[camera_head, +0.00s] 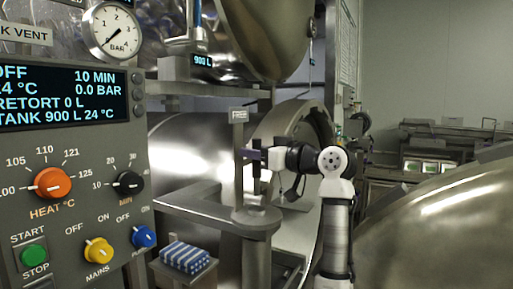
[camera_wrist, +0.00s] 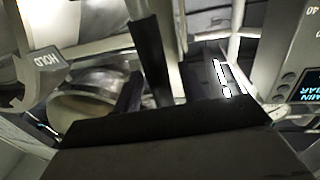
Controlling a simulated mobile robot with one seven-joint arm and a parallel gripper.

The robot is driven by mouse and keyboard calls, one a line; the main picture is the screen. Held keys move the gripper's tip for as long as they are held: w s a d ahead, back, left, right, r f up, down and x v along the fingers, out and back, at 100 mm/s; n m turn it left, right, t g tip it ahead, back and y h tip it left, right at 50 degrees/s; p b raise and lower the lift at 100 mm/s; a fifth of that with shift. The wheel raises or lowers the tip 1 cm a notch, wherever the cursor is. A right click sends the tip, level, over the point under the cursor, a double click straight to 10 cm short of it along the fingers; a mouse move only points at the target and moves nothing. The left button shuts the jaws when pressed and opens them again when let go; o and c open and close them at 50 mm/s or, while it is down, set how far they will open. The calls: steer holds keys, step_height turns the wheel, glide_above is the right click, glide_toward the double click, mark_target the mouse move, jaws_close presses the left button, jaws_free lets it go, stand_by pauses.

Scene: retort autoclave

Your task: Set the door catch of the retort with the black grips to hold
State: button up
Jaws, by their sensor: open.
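The retort (camera_head: 185,150) is a steel vessel with a round open end ring (camera_head: 320,120) at right. In front of it, a grey post stands on a steel bracket and carries a FREE plate (camera_head: 238,115). A short upright black grip (camera_head: 256,165) shows beside the post. My gripper (camera_head: 250,155) is open at this grip, with a dark finger reaching left toward the post. In the wrist view, a grey bar with a black grip (camera_wrist: 152,60) comes down toward my dark gripper body. A HOLD plate (camera_wrist: 47,60) shows at left. Contact between fingers and grip cannot be told.
The control panel (camera_head: 75,190) with knobs and a pressure gauge (camera_head: 115,30) fills the left. A striped blue-white pack (camera_head: 185,257) lies on a small shelf below the bracket. A large curved steel shell (camera_head: 440,230) takes the lower right.

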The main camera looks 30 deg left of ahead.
jaws_close()
stand_by(0.3)
